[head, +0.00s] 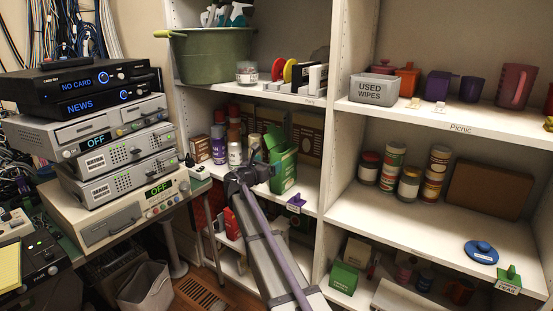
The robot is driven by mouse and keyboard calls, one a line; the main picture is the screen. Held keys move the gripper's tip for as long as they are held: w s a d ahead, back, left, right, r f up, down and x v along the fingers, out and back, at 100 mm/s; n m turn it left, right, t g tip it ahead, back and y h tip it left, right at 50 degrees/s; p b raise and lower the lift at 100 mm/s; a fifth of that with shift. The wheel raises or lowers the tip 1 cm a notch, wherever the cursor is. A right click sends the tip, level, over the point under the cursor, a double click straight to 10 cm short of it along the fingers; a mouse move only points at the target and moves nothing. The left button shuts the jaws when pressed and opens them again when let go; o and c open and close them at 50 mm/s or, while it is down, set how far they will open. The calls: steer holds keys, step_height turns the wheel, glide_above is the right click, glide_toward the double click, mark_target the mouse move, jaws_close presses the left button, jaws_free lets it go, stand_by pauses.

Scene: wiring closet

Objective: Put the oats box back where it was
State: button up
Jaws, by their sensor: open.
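My gripper (251,170) is in front of the middle shelf of the left shelving bay, at the left of a green carton. Its jaws are open, and I see nothing held between them. The green carton (286,172) stands on that shelf close to the gripper, with green flaps or pieces rising above it. A smaller green box (344,277) sits on the low shelf to the right. A small brown box (200,149) stands at the left end of the middle shelf. The lettering on these boxes is too small to read, so I cannot tell which is the oats box.
Several cans and jars (235,152) stand left of the carton. A purple tag (296,203) hangs at the shelf edge. The right bay holds jars, cans and a brown board (488,188), with bare shelf in front. Stacked electronics (110,140) stand at left.

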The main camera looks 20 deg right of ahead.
steer(key=s+a+f+m+g+y, duration=0.3)
steer(key=s+f+m, duration=0.35)
steer(key=s, duration=0.45)
steer(key=s+a+f+m+g+y, duration=0.3)
steer(key=s+f+m, duration=0.3)
steer(key=s, duration=0.5)
steer(key=s+a+f+m+g+y, duration=0.1)
steer(key=s+a+m+y, duration=0.3)
steer(key=s, duration=0.5)
steer(key=s+a+f+m+g+y, duration=0.2)
steer(key=s+a+m+y, duration=0.3)
steer(key=s+a+m, duration=0.3)
steer(key=shift+s+a+f+g, duration=0.3)
steer(key=shift+s+f, duration=0.35)
steer(key=shift+f, duration=0.15)
step_height(320, 180, up, 21)
steer(key=p, duration=2.1)
